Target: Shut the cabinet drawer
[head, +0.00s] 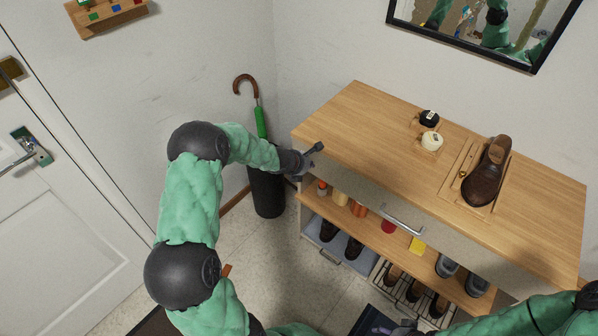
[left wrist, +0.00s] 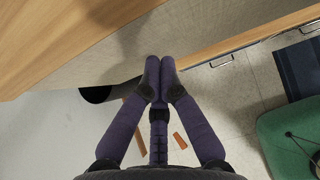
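The wooden-topped cabinet (head: 350,120) stands against the wall. Its upper drawer front (head: 366,192) is pale grey with a silver bar handle (head: 402,220). A low blue-lined drawer (head: 346,264) at the lower left holds dark shoes and has a small handle (head: 330,257). I cannot tell exactly how far either stands out. My left gripper (head: 316,149) is at the cabinet's left front corner, by the upper drawer's left end. In the left wrist view its fingertips (left wrist: 160,66) are together with nothing seen between them, close to a pale panel (left wrist: 150,42).
A brown shoe (head: 487,172) and two small round items (head: 430,130) are on the cabinet top. An open shelf (head: 376,238) holds bottles and shoes. An umbrella (head: 260,120) stands in a black bin (head: 267,190) left of the cabinet. A white door (head: 60,220) is at left.

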